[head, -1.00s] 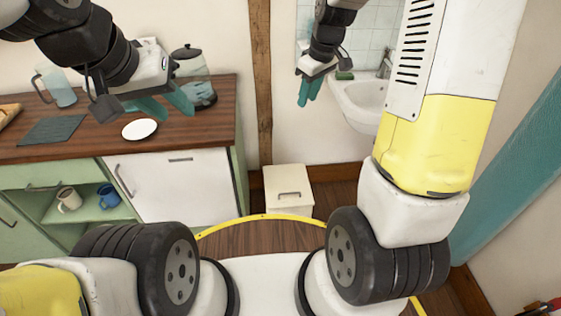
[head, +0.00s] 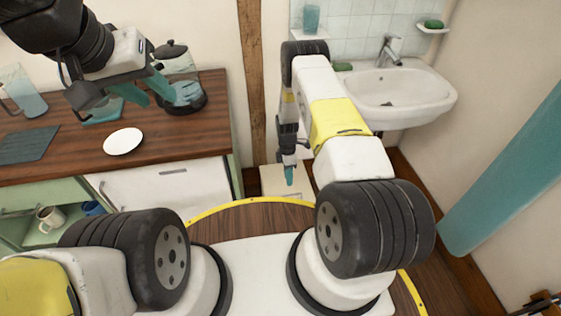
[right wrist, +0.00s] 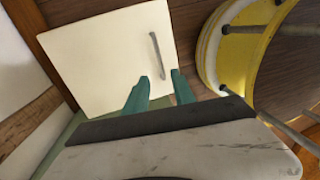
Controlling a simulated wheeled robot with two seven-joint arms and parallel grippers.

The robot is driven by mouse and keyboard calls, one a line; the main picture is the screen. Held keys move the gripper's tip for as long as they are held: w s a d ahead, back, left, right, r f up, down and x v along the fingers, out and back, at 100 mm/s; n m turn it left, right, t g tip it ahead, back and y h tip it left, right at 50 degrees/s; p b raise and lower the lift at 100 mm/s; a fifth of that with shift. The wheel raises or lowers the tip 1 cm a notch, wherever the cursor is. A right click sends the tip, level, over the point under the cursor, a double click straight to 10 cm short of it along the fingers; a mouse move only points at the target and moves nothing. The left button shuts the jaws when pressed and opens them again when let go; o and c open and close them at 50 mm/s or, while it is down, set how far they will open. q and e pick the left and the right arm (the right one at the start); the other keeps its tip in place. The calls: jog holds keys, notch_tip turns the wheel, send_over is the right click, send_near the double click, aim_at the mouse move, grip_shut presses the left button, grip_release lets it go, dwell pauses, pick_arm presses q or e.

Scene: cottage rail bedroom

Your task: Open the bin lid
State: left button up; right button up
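The bin is a cream box with a flat lid (right wrist: 105,55) that lies closed in the right wrist view. A thin metal handle (right wrist: 157,56) is on the lid. In the head view the bin (head: 270,181) stands on the floor, partly hidden by my right arm. My right gripper (head: 289,175) points down over the bin. In the right wrist view its teal fingers (right wrist: 160,92) are apart with nothing between them, just short of the handle; I cannot tell the height gap. My left gripper (head: 160,92) is over the counter, fingers apart and empty.
A wooden counter (head: 185,135) with a white plate (head: 123,142), a glass jar (head: 178,75) and a pitcher (head: 22,90) is at the left. A sink (head: 390,95) is at the back right. A wooden post (head: 252,80) stands behind the bin.

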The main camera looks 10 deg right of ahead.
send_over(288, 190)
jog(key=s, duration=0.5)
jog(key=f, duration=0.7)
jog(key=shift+w+a+f, duration=0.25)
jog(key=shift+a+f, duration=0.1)
jog(key=shift+f, duration=0.05)
grip_shut()
dwell(0.4)
